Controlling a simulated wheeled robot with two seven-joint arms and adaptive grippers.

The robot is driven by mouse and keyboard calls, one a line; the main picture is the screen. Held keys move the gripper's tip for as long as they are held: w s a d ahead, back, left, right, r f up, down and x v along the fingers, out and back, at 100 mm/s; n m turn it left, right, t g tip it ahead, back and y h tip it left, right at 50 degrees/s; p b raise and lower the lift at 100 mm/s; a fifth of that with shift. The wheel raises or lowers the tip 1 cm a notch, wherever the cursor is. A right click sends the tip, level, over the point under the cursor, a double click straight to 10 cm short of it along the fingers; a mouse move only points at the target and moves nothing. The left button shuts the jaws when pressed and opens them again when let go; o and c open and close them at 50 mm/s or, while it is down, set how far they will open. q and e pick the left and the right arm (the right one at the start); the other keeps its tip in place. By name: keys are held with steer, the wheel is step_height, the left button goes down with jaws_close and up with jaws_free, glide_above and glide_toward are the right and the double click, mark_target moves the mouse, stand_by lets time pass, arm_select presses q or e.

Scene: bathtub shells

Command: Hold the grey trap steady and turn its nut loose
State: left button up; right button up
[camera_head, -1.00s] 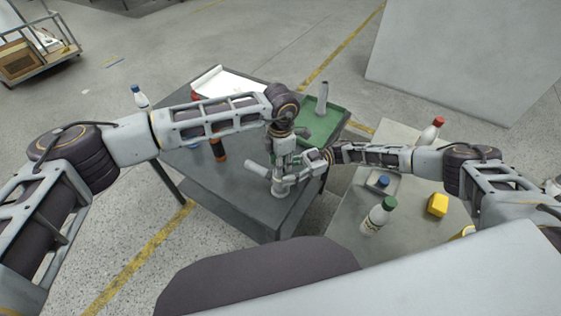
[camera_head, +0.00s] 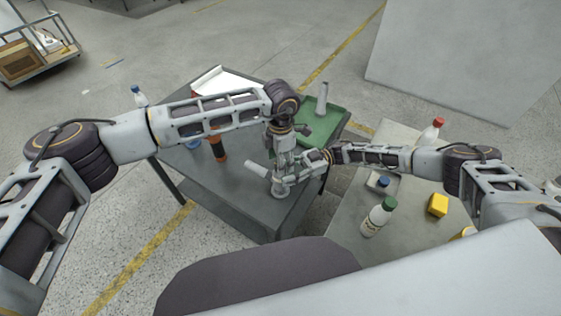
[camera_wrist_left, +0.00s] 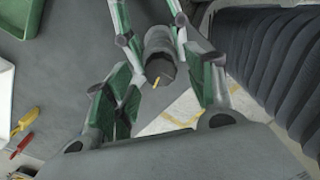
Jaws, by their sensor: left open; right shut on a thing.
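The grey trap stands on the dark table below my left arm; its slanted pipe (camera_head: 256,169) and round base (camera_head: 279,192) show, and the rest is mostly hidden by my grippers. My right gripper (camera_head: 284,182) comes in from the right and is shut on the trap low down. My left gripper (camera_head: 282,164) points down over the trap from above. In the left wrist view its green-padded fingers are open, one on each side of a grey round part with a small yellow mark (camera_wrist_left: 160,62), which looks like the nut. I cannot tell whether the fingers touch it.
A green tray (camera_head: 318,130) lies at the table's right back. An orange-and-black tool (camera_head: 217,146) stands left of the trap. The side table (camera_head: 342,205) on the right holds a green-capped bottle (camera_head: 378,217) and a yellow block (camera_head: 438,205). Red and yellow handles (camera_wrist_left: 24,124) show in the wrist view.

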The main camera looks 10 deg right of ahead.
arm_select(q)
step_height(320, 180, up, 11)
arm_select(e)
steer(key=shift+f, duration=0.1)
stand_by(0.5)
arm_select(q)
steer(key=shift+f, duration=0.1)
arm_select(e)
steer(key=o, duration=1.2)
steer(key=shift+w+d, duration=0.4)
steer(key=shift+d, duration=1.55)
steer(key=shift+w+d, duration=0.35)
steer(key=shift+d, duration=1.65)
steer(key=shift+w+d, duration=0.4)
steer(key=shift+d, duration=1.55)
